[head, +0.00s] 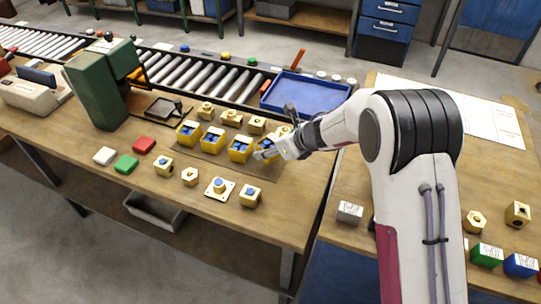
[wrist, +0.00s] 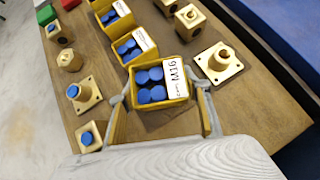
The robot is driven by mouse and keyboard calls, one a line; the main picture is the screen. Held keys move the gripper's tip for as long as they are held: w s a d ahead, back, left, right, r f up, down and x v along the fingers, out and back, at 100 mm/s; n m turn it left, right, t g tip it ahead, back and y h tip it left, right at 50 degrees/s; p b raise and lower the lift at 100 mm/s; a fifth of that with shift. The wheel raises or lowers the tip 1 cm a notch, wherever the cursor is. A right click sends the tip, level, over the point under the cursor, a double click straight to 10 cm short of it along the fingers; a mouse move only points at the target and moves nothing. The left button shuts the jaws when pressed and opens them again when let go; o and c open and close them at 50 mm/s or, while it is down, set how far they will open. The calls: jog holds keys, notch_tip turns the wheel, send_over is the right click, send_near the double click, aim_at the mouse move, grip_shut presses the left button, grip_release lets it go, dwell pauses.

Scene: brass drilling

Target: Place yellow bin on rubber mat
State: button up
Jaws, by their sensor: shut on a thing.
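My gripper (head: 268,152) is shut on a yellow bin (head: 264,144) at the right end of a row of similar bins. In the wrist view the held bin (wrist: 178,97) is upright, with a white label and several blue round pieces inside. The gripper's fingers (wrist: 160,95) lie along its two sides. The rubber mat (head: 212,156) looks like a dark, thin sheet on the bench under the row. The held bin is over or on its right part; I cannot tell whether its base touches. The gripper covers part of the bin in the head view.
Other yellow bins (head: 240,148) stand close to the left. Brass blocks (head: 250,195) stand in front and more (head: 257,125) behind. A blue tray (head: 305,94) is at the back right by the roller conveyor (head: 205,76). A green press (head: 97,88) stands left. The bench's right front is clear.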

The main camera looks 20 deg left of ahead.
jog(key=shift+f, duration=1.85)
jog(key=shift+f, duration=0.1)
jog(key=o, duration=1.2)
jog(key=shift+o, duration=0.2)
jog(key=shift+d+r, duration=0.2)
jog(key=shift+r, duration=0.1)
jog(key=v, duration=1.1)
jog(key=shift+d, duration=0.2)
jog(key=shift+s+r, duration=0.1)
jog(key=shift+r, duration=0.05)
